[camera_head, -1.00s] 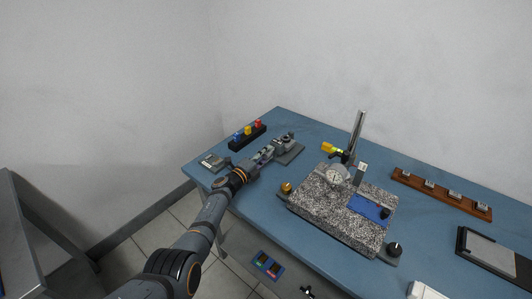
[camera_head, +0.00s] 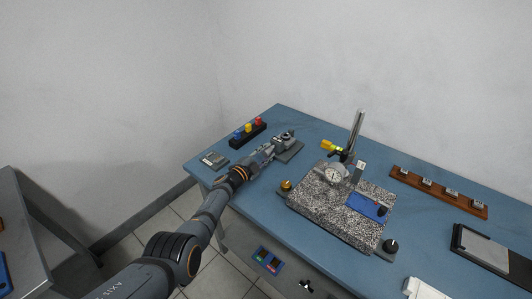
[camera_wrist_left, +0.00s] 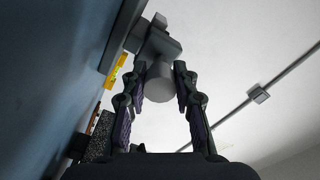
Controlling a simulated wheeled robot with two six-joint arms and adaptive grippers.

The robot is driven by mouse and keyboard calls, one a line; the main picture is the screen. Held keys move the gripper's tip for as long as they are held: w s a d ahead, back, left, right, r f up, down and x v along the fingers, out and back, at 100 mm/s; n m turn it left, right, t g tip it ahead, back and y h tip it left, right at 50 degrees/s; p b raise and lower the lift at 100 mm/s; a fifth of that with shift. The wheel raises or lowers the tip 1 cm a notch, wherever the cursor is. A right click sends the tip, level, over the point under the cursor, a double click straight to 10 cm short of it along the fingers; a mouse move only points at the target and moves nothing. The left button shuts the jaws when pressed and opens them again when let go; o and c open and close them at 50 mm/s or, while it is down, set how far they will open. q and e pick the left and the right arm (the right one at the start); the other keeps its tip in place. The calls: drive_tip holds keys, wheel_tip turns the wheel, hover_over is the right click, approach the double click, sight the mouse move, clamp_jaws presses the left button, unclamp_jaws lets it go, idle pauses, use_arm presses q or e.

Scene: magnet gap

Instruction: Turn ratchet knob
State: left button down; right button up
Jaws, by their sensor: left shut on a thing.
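The grey device with the ratchet knob (camera_head: 285,140) stands on a dark plate near the back left of the blue table. My left gripper (camera_head: 270,151) reaches it from the front left. In the left wrist view, my left gripper (camera_wrist_left: 160,78) has its two fingers on either side of a grey round knob (camera_wrist_left: 158,88), shut on it. The device's grey body (camera_wrist_left: 158,42) shows beyond the knob. In the head view the fingers mostly hide the knob. My right gripper is in neither view.
A black rack with blue, yellow and red pieces (camera_head: 247,134) stands behind, and a small grey plate (camera_head: 213,160) lies left. A speckled granite base (camera_head: 325,208) with a dial gauge (camera_head: 335,174) and a brass knob (camera_head: 286,185) stand to the right.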

use_arm(q)
drive_tip(key=shift+w+r, duration=0.1)
drive_tip(key=shift+r, duration=0.25)
drive_tip(key=c, duration=1.5)
unclamp_jaws()
drive_tip(key=o, duration=0.5)
drive_tip(key=shift+w+d+f, duration=0.1)
drive_tip(key=shift+d+f, duration=0.05)
drive_tip(key=shift+f, duration=0.1)
drive_tip(key=shift+f, duration=0.1)
drive_tip(key=shift+s+a+f, duration=0.1)
drive_tip(key=shift+s+a, duration=0.3)
drive_tip(key=shift+s, duration=0.15)
drive_tip(key=v, duration=1.1)
